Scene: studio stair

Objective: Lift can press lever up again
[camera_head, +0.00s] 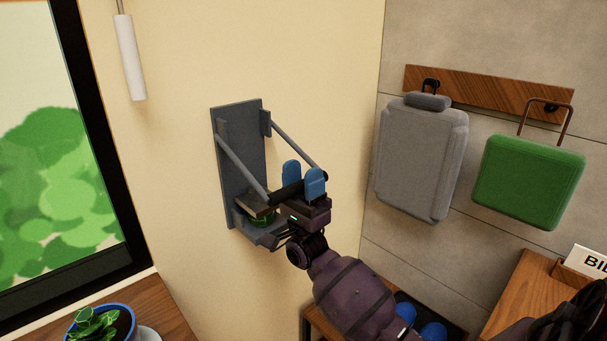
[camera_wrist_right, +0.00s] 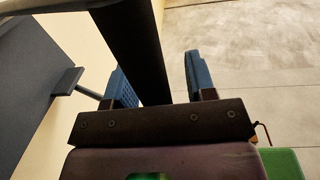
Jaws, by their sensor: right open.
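The grey can press (camera_head: 240,150) is mounted on the cream wall. Its two lever rods slope down and outward from the upper brackets to a black handle bar (camera_head: 286,192), which also shows in the wrist view (camera_wrist_right: 128,40). The lever is low. A green can (camera_head: 262,219), partly hidden, sits under the press block. My right gripper (camera_head: 303,180) is at the handle with its blue fingers open. In the wrist view the bar runs between the fingers (camera_wrist_right: 160,82), nearer the left one, with a gap to the right one. I cannot tell whether it touches.
A grey bag (camera_head: 420,160) and a green bag (camera_head: 530,180) hang from a wooden rack (camera_head: 490,88) at right. A potted plant (camera_head: 95,328) stands on a wooden surface at lower left. Blue items (camera_head: 433,331) lie in a dark tray below.

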